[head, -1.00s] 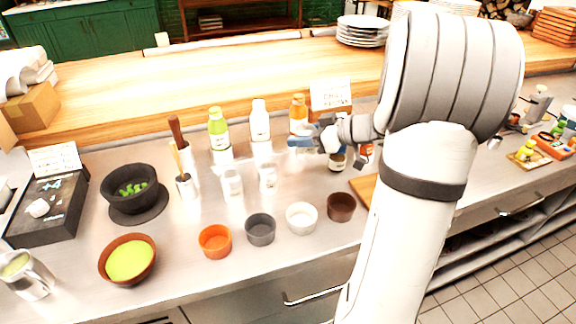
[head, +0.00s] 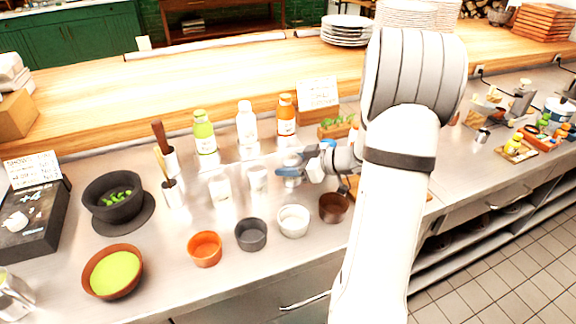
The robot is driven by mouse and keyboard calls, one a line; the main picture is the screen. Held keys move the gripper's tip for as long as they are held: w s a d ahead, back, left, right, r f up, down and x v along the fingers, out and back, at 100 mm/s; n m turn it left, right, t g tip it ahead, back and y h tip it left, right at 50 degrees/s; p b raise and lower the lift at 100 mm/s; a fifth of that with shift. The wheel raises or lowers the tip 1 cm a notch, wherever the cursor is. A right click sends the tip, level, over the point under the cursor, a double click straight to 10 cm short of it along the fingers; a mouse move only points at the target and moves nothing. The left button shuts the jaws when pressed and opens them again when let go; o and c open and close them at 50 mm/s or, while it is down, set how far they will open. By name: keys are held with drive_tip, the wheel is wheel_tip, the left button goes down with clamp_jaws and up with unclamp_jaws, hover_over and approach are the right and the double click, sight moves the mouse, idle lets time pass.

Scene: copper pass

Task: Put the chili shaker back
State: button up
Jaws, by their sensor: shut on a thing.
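My gripper (head: 291,168) is shut on a small shaker (head: 291,181), the only candidate here for the chili shaker. It is at the right end of a row with two pale shakers (head: 220,187) (head: 257,179). The fingers partly cover the held shaker, and its contents are hard to make out. I cannot tell whether its base touches the steel counter (head: 160,245).
Green, white and orange bottles (head: 205,134) (head: 247,126) (head: 286,116) stand behind. Orange, grey, white and brown cups (head: 205,250) (head: 251,235) (head: 293,221) (head: 333,208) stand in front. A mortar (head: 113,198) and a bowl of green sauce (head: 112,272) are left.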

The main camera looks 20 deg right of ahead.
drive_tip(key=o, duration=1)
drive_tip(key=shift+f, duration=0.15)
